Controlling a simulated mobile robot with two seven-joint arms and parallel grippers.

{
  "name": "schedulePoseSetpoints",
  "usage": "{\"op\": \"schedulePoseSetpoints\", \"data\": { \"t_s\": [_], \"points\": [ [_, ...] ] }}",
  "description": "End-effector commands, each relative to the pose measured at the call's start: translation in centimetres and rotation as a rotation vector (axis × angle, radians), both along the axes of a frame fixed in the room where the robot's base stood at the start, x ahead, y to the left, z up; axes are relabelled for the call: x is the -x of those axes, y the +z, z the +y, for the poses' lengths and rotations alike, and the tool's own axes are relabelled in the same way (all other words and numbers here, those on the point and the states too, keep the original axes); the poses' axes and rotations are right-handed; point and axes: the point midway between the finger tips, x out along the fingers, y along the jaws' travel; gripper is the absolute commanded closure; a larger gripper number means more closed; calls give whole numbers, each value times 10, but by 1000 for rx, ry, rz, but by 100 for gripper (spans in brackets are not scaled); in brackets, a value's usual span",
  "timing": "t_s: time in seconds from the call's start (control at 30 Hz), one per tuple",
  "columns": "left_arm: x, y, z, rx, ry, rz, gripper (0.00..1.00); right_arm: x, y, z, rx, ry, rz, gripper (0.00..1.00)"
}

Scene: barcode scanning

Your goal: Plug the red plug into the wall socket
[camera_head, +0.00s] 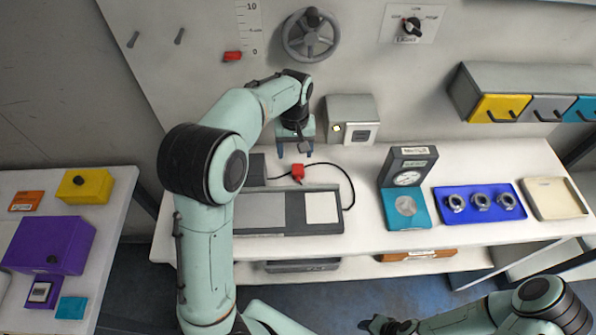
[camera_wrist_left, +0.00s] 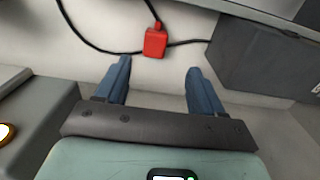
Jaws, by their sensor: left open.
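The red plug (camera_head: 297,172) lies on the white bench by the wall, with its black cable curving right and down. It also shows in the left wrist view (camera_wrist_left: 155,41), just beyond the fingertips and roughly centred between them. My left gripper (camera_head: 295,152) is open and empty, with its blue fingers (camera_wrist_left: 159,68) pointing down beside the plug, apart from it. I cannot clearly make out a wall socket; a grey box (camera_head: 365,107) with a lit round button stands against the wall to the right. My right gripper (camera_head: 384,325) is low at the bottom edge, its fingers unclear.
A grey flat device (camera_head: 272,224) with pale panels lies in front of the plug. A dark block (camera_head: 257,168) is left of the plug. A dial gauge stand (camera_head: 408,160), a blue tray (camera_head: 450,217) with metal rings and a beige tray (camera_head: 554,210) stand right.

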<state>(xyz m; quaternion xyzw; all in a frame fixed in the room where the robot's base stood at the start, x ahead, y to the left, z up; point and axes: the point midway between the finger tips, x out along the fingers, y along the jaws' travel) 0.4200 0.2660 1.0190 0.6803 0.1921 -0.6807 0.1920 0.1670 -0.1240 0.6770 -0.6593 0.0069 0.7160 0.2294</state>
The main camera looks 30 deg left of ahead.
Motion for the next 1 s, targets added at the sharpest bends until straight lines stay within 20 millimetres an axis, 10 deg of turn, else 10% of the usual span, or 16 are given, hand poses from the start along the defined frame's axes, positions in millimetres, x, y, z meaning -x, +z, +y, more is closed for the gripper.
{"op": "schedulePoseSetpoints", "data": {
  "t_s": [1.0],
  "points": [
    [-2, -76, -7, -1, 1, 1, 32, 4, -3, 0, 0, 0, 4, 57]
  ]
}}
